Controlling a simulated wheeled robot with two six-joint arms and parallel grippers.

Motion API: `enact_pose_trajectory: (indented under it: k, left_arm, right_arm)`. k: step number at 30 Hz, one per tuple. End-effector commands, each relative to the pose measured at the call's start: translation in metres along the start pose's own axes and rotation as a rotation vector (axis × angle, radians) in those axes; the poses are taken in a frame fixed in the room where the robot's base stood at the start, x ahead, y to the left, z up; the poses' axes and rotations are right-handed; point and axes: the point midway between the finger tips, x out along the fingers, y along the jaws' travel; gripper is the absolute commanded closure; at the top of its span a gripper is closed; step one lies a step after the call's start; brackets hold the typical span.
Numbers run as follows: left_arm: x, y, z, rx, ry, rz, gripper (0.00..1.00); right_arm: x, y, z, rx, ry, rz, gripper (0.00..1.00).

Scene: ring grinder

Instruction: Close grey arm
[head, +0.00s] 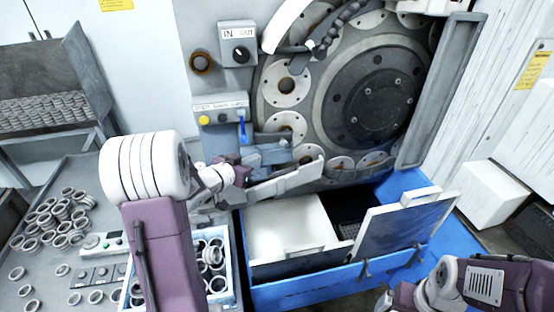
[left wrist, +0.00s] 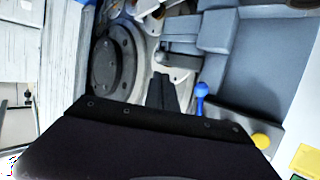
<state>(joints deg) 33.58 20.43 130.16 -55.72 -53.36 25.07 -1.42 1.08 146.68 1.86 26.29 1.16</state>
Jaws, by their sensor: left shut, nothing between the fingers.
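A long light-grey arm (head: 290,182) juts out to the right in front of the grinder's lower disc, above the blue trough, in the head view. My left gripper (head: 243,172) is beside the grey block at this arm's left end; I cannot tell whether it touches. In the left wrist view my left gripper's dark fingers (left wrist: 162,92) are together and empty, pointing towards the machine face. A blue lever (left wrist: 202,98) is just right of them; it also shows in the head view (head: 243,130). My right arm enters at the lower right, its fingertips out of frame.
The big grinding disc (head: 375,90) fills the machine face. A control panel (head: 222,118) has a yellow button. Below is a blue trough (head: 300,288) with a tilted grey lid (head: 400,232). Rings (head: 50,225) lie on the left table, and more are in a box (head: 236,272).

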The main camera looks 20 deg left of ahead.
Motion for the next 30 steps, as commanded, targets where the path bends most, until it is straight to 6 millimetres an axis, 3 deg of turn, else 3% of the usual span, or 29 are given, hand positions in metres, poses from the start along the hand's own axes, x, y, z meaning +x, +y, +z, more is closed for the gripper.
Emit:
enact_pose_trajectory:
  k: [5, 21, 30]
  left_arm:
    - [0.011, 0.000, -0.003, -0.001, -0.002, 0.002, 1.00]
    - [0.120, 0.001, -0.003, -0.001, -0.003, 0.003, 1.00]
    - [0.141, 0.001, -0.002, -0.001, -0.001, 0.000, 1.00]
  right_arm:
    - [-0.005, 0.000, -0.001, 0.000, 0.001, 0.000, 0.07]
    - [-0.029, -0.001, -0.003, 0.000, 0.000, 0.000, 0.07]
    - [-0.033, -0.001, -0.004, 0.000, 0.000, 0.000, 0.07]
